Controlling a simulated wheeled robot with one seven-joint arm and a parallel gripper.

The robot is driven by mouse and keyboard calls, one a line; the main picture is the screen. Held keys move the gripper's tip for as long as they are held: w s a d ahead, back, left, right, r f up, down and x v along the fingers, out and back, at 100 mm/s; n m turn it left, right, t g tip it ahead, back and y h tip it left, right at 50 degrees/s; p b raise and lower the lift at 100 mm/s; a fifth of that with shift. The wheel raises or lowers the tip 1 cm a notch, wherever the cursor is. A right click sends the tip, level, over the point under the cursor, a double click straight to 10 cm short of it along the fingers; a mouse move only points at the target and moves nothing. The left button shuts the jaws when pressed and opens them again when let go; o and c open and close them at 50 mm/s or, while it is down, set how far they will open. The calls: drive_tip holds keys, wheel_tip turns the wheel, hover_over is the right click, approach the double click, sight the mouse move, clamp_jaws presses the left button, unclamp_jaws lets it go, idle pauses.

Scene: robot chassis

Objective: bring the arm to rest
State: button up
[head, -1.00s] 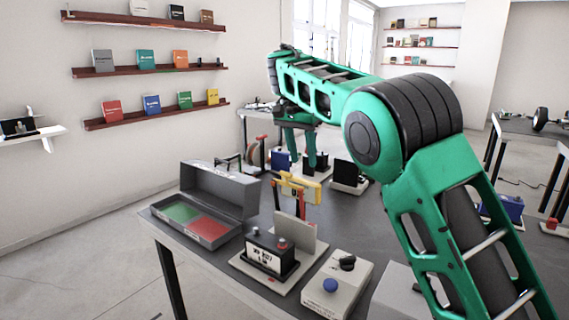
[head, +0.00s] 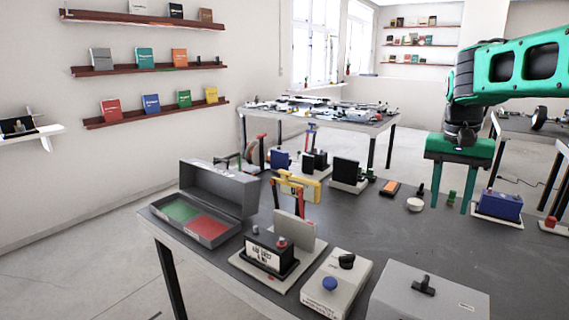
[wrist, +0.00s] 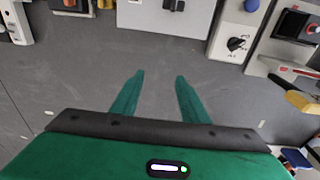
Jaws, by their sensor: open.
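My gripper (head: 453,190) hangs at the right side of the head view, fingers pointing down above the dark table (head: 400,237). Its two green fingers are spread apart with nothing between them. In the wrist view my gripper (wrist: 160,78) also shows open and empty, with bare grey tabletop beyond the fingertips. My arm comes in from the right edge of the head view.
On the table are an open grey case (head: 245,195), a black box device (head: 270,255), a white box with a blue button (head: 332,285), a grey box (head: 430,297) and a blue box (head: 500,205). The table's middle is largely clear.

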drive_tip(key=s+d+f, duration=0.1)
drive_tip(key=s+f, duration=0.3)
drive_tip(key=s, duration=0.5)
drive_tip(key=s+d+f+y, duration=0.1)
drive_tip(key=s+f, duration=0.3)
drive_tip(key=s, duration=0.6)
drive_tip(key=s+f+n, duration=0.1)
drive_tip(key=s+f, duration=0.4)
drive_tip(key=s, duration=0.5)
drive_tip(key=shift+d, duration=0.4)
